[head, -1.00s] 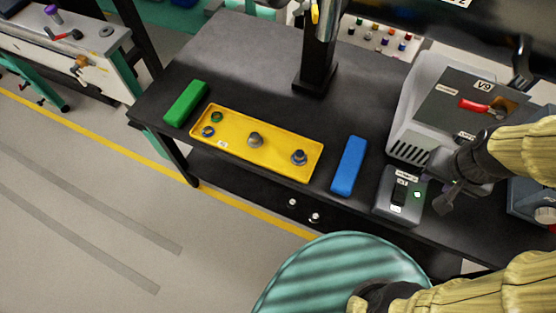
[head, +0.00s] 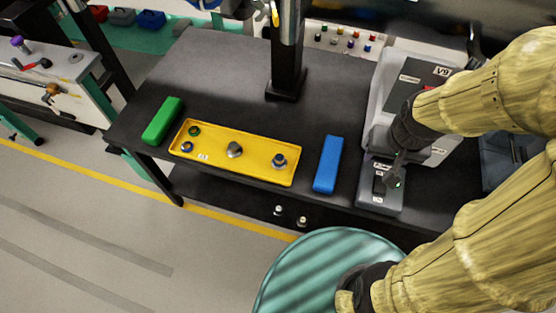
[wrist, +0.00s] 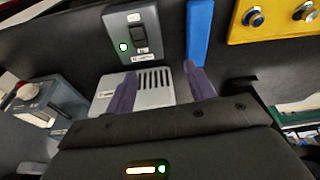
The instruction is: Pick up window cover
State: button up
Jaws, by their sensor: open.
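No part here is plainly labelled as the window cover. Small round parts sit in a shallow yellow tray (head: 210,158) on the black bench: a green ring (head: 194,131), a blue ringed part (head: 187,147), a grey knob-like part (head: 235,149) and a blue-grey capped part (head: 279,161). I cannot tell which is the cover. Two blue-ringed parts and the tray (wrist: 285,33) also show in the wrist view. My gripper (head: 394,178) is open and empty, above the small grey switch box, right of the tray. Its two fingers (wrist: 160,74) stand apart in the wrist view.
A blue block (head: 328,164) lies between tray and switch box (head: 382,198); a green block (head: 163,121) lies left of the tray. A grey machine (head: 390,92) stands behind my gripper. A black post (head: 287,70) rises behind the tray. The back-left bench top is clear.

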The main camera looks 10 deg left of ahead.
jog(key=w+a+f+b, duration=0.1)
jog(key=w+a, duration=0.1)
jog(key=a, duration=1)
jog(key=w+a+f+n+g+b, duration=0.1)
jog(key=w+a+b, duration=0.1)
jog(key=a, duration=1.1)
jog(key=shift+w+f, duration=0.3)
jog(key=shift+f, duration=0.1)
jog(key=b, duration=0.2)
send_over(279, 158)
jog(key=f, duration=0.8)
jog(key=s+f, duration=0.1)
jog(key=f, duration=0.3)
jog(key=shift+d, duration=0.1)
jog(key=shift+f, duration=0.1)
jog(key=shift+w+f, duration=0.25)
jog(key=shift+f, duration=1.05)
jog(key=shift+w+f, duration=0.25)
jog(key=shift+f, duration=1.05)
